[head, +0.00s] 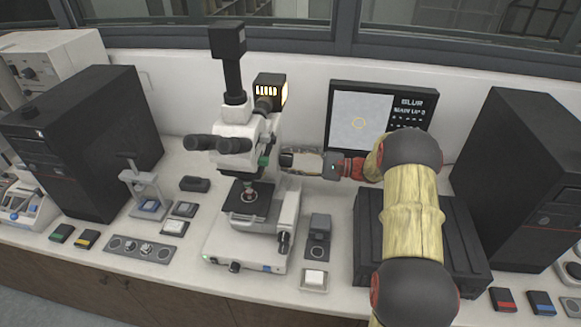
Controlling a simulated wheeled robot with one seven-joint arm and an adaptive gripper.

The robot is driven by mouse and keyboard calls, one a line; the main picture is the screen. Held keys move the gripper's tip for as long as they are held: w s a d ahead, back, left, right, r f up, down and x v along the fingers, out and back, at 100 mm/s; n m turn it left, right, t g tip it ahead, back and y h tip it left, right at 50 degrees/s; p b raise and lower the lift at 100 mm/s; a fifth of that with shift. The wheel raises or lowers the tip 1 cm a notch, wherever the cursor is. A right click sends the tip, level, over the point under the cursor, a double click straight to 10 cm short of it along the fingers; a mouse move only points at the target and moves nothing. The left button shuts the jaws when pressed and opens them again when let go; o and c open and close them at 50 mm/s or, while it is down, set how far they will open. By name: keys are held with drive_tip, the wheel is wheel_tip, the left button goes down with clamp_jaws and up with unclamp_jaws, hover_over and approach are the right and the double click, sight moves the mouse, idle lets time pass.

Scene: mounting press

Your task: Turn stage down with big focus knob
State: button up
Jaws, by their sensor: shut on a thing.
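The microscope (237,130) stands on the white bench, with a black head on top and dark eyepieces at the left. Its black stage (252,203) sits low under the objectives, with a small reddish item (248,196) on it. My gripper (287,161) reaches in from the right and is shut at the right side of the microscope body, above stage height. The big focus knob appears to be between my fingers, which hide it. A separate dark knob (284,242) shows lower, at the right of the base.
Black towers (75,140) stand left and right (525,185). A dark box (319,227) and a white pad (314,279) are right of the base. A small press (146,190) stands left.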

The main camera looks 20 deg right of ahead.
sight(278, 136)
drive_tip(key=n+b, duration=0.4)
drive_tip(key=shift+f+n, duration=0.35)
drive_tip(key=shift+n, duration=0.05)
drive_tip(key=n+b, duration=0.5)
drive_tip(key=b, duration=0.1)
drive_tip(key=shift+f+g+b, duration=0.15)
drive_tip(key=shift+g+b, duration=0.15)
drive_tip(key=shift+b, duration=0.05)
drive_tip(key=n+b, duration=0.2)
drive_tip(key=n, duration=0.2)
drive_tip(key=shift+n, duration=1.7)
drive_tip(key=o, duration=1.1)
drive_tip(key=shift+o, duration=0.3)
drive_tip(key=shift+w, duration=0.1)
drive_tip(key=shift+r, duration=0.25)
wheel_tip(278, 136, up, 10)
drive_tip(key=shift+f, duration=0.1)
